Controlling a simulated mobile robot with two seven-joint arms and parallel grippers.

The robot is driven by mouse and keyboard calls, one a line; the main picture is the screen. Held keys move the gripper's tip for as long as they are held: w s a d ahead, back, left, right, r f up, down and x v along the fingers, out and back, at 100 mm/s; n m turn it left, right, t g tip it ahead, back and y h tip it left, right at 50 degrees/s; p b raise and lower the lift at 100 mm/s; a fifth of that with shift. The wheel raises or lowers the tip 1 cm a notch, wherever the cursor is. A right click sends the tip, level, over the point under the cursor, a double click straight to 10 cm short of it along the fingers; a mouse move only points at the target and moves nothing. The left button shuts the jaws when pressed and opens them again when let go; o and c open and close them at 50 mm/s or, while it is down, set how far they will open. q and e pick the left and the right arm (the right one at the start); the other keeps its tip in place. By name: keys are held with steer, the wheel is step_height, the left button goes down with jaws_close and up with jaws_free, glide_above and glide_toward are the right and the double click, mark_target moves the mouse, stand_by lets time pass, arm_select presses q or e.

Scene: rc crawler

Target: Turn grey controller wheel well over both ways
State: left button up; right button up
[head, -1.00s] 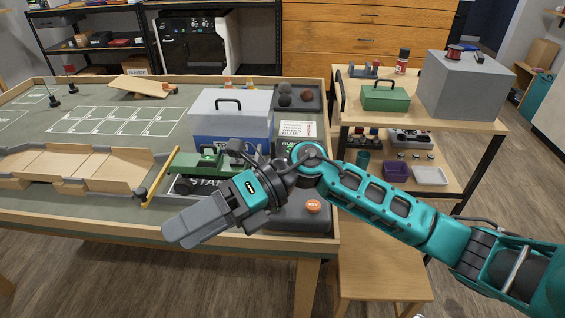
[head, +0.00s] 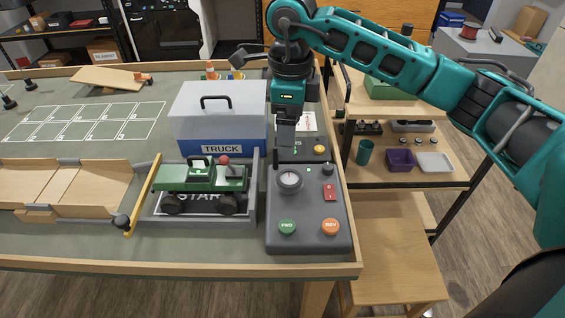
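The grey controller (head: 308,207) lies on the table right of the truck. Its wheel (head: 290,180), a round grey dial with a pale centre, is near its top left. A green FWD button (head: 287,227), an orange REV button (head: 331,227), a red switch (head: 330,192) and a dark knob (head: 327,170) are on it too. My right gripper (head: 281,160) points down just behind and above the wheel. I see it edge-on, so its opening and any contact with the wheel cannot be told. My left gripper is not in view.
A green truck (head: 203,178) sits on a grey START tray (head: 185,216) left of the controller. A TRUCK box (head: 220,128) stands behind it. A yellow gate bar (head: 143,195) and wooden ramps (head: 60,183) lie further left. A side trolley (head: 425,113) stands at right.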

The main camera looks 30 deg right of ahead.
mark_target(289, 177)
steer(key=f, duration=1.2)
steer(key=shift+s+f, duration=0.15)
steer(key=shift+s, duration=0.05)
